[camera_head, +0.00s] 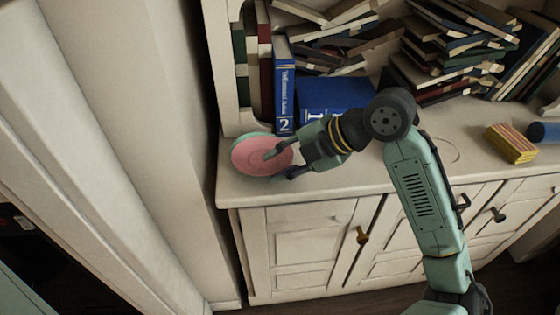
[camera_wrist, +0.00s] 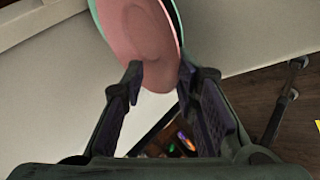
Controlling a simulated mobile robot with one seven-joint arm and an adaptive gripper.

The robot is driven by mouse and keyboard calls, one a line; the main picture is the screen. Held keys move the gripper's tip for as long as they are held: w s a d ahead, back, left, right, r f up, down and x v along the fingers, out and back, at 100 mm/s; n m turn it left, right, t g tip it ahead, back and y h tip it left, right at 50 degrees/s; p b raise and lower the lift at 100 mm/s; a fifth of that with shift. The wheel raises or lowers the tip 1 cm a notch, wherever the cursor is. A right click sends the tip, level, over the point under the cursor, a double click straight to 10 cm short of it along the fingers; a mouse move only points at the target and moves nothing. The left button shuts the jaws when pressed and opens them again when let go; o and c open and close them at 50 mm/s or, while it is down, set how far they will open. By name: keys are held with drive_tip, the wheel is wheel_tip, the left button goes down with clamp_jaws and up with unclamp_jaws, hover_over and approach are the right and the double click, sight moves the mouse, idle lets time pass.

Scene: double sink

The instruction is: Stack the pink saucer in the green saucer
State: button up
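The pink saucer (camera_head: 252,160) lies over the green saucer (camera_head: 243,141) at the left end of the counter. Green rim shows along its upper left edge; I cannot tell whether it is fully seated. In the wrist view the pink saucer (camera_wrist: 140,25) fills the top middle, with the green saucer (camera_wrist: 97,18) showing at its edges. My gripper (camera_head: 281,163) is at the saucers' right side, fingers apart. It also shows in the wrist view (camera_wrist: 160,78). One finger is over the pink face, the other is just outside the rim.
A yellow and red sponge-like block (camera_head: 511,143) lies at the right. The counter's front edge (camera_head: 300,195) is close to the saucers. Bare counter lies right of my gripper.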

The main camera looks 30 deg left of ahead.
drive_tip(key=shift+r, duration=0.1)
drive_tip(key=v, duration=1.2)
idle(0.4)
